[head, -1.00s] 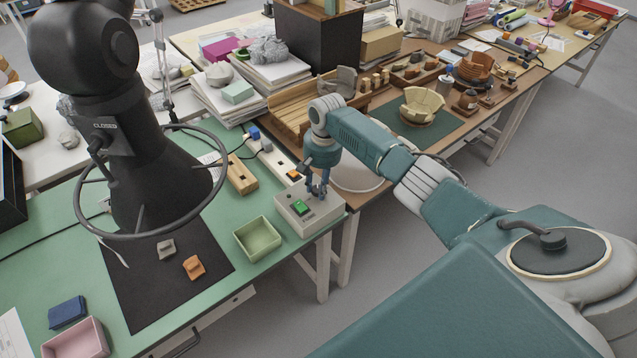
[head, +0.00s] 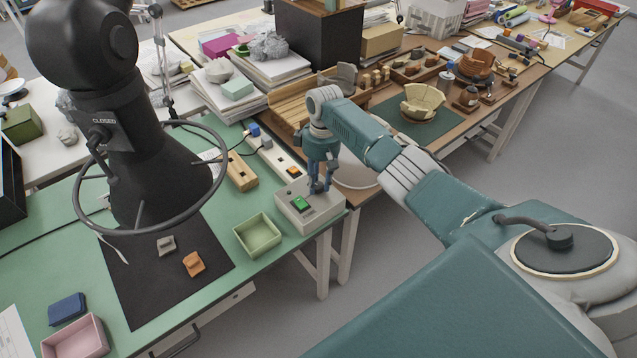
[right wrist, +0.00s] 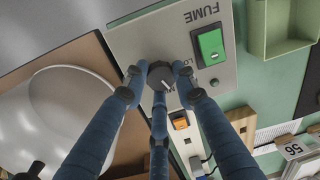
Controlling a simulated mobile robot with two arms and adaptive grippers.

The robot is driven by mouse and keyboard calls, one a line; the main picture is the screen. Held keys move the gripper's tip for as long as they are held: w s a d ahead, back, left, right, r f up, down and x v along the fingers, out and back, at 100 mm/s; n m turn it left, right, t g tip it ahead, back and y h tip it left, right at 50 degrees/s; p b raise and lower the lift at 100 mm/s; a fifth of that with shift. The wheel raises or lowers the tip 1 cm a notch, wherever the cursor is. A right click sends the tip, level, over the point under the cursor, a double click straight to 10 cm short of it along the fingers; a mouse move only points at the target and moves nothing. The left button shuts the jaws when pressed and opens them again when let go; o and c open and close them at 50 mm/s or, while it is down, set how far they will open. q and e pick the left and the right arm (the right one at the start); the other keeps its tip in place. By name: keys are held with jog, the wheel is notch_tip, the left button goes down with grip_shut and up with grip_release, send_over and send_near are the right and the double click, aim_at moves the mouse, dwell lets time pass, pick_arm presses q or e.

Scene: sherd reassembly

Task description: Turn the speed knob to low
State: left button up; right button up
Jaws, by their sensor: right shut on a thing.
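The control box (head: 318,218) is pale grey with a green switch (head: 301,204) and sits at the right end of the green-topped bench. In the right wrist view its panel (right wrist: 150,35) reads "FUME", with a lit green rocker switch (right wrist: 211,47) and a dark round knob (right wrist: 160,76) with a pale pointer line. "LO" shows beside the knob; the rest of that marking is covered. My right gripper (right wrist: 158,82) has its blue fingers around the knob and is shut on it. In the head view the gripper (head: 318,186) hides the knob. My left gripper is not in view.
A black fume hood (head: 150,180) with a ring and a "CLOSED" label stands over the bench at left. A green tray (head: 271,250) is beside the box. A power strip (head: 275,158) and wooden block (head: 241,172) lie behind.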

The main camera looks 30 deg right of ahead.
jog(key=n, duration=0.3)
jog(key=shift+s+f+n+b, duration=0.15)
jog(key=shift+n+b, duration=0.25)
jog(key=n, duration=0.3)
jog(key=shift+g+b, duration=0.3)
jog(key=shift+b, duration=0.05)
jog(key=n, duration=0.4)
jog(key=shift+n+h+b, duration=0.4)
jog(key=shift+n, duration=1.2)
jog(key=shift+d, duration=0.1)
jog(key=shift+w, duration=0.2)
jog(key=o, duration=1.2)
jog(key=shift+d+r, duration=0.1)
jog(key=shift+r, duration=0.1)
jog(key=shift+c, duration=0.2)
